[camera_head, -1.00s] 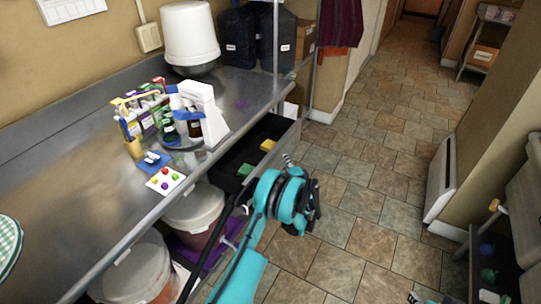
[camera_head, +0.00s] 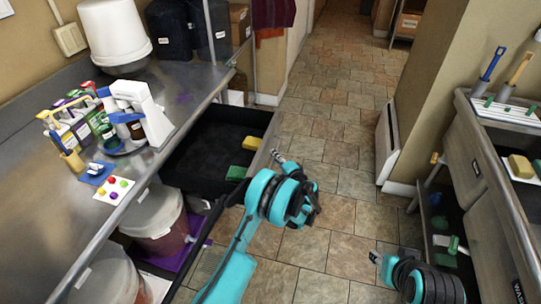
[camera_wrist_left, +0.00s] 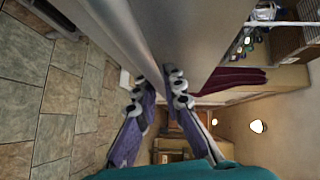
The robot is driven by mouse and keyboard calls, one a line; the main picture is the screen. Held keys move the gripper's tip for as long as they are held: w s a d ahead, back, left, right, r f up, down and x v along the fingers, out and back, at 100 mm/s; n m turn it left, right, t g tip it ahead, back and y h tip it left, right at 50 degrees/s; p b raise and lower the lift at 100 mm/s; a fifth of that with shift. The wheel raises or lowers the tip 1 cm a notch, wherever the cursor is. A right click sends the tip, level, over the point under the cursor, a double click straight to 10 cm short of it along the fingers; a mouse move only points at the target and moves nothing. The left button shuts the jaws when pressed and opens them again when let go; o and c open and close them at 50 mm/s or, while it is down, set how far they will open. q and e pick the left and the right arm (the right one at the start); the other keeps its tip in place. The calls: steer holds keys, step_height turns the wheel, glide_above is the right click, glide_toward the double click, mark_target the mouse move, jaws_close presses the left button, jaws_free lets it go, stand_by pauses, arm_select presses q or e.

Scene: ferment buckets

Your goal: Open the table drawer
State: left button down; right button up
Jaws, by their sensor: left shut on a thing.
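The table drawer (camera_head: 205,135) is pulled out from under the metal table, its black inside showing. A green sponge (camera_head: 236,173) and a yellow sponge (camera_head: 251,143) lie in it near the front. My left gripper (camera_head: 279,158) is at the drawer's front; its fingertips are partly hidden by the wrist. In the left wrist view, the two fingers (camera_wrist_left: 159,88) are closed on the grey metal drawer front (camera_wrist_left: 125,38), one on each side. My right gripper (camera_head: 376,258) is low at the right, apart from the drawer; its finger opening is too small to tell.
The metal table (camera_head: 60,225) bears bottles, a white device (camera_head: 148,112) and a white bucket (camera_head: 115,35). Lidded buckets (camera_head: 158,220) stand beneath it. A sink counter (camera_head: 490,170) with brushes is at the right. The tiled floor (camera_head: 340,150) between is clear.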

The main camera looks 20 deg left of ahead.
arm_select(q)
steer(key=c, duration=1.9)
jaws_free()
steer(key=shift+d, duration=0.1)
steer(key=v, duration=1.2)
steer(key=shift+f, duration=0.1)
